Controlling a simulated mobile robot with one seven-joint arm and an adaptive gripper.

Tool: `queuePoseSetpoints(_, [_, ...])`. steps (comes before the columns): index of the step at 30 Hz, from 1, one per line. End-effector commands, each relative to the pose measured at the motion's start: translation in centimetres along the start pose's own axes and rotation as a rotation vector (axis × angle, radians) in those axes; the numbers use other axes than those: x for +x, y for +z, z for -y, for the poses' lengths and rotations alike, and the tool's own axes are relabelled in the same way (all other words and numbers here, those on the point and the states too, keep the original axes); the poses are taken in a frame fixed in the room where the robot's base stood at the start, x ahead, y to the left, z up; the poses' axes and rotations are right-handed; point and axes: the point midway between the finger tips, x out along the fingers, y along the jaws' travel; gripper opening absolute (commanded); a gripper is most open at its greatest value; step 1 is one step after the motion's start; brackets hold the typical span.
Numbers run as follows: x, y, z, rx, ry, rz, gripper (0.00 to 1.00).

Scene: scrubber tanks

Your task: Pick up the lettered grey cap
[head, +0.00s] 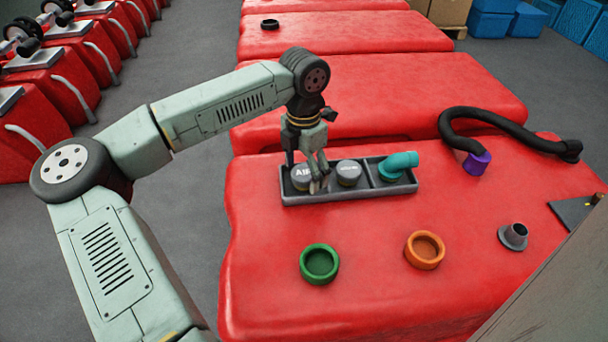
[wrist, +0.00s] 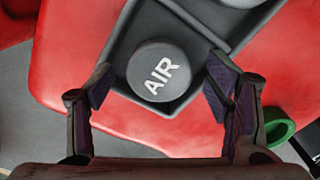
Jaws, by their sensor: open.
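The grey cap lettered AIR (head: 300,184) sits in the left compartment of a dark grey tray (head: 345,194) on the red tank. In the wrist view the cap (wrist: 152,62) is round, with white letters facing up. My gripper (head: 304,170) is open above this compartment, its fingers partly hiding the cap in the head view. In the wrist view my gripper's fingers (wrist: 159,86) stand apart on the left and right of the cap, not touching it. A second grey cap (head: 349,174) with a small, unreadable light marking sits in the middle compartment.
A teal elbow (head: 400,162) lies in the tray's right compartment. A green ring-shaped cup (head: 319,264), an orange one (head: 425,250) and a grey flanged fitting (head: 513,237) stand in front. A black hose (head: 487,116) with a purple end (head: 475,163) lies behind right.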

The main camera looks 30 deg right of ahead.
Motion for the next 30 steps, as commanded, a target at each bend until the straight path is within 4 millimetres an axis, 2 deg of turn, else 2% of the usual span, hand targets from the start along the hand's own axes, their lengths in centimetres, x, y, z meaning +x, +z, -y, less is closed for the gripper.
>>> queuePoseSetpoints(3, [0.01, 0.0, -0.01, 0.0, 0.0, 0.0, 0.72])
queuePoseSetpoints(22, [-0.04, 0.01, -0.01, 0.0, 0.0, 0.0, 0.3])
queuePoseSetpoints(30, [-0.23, 0.02, -0.04, -0.001, 0.0, 0.001, 0.29])
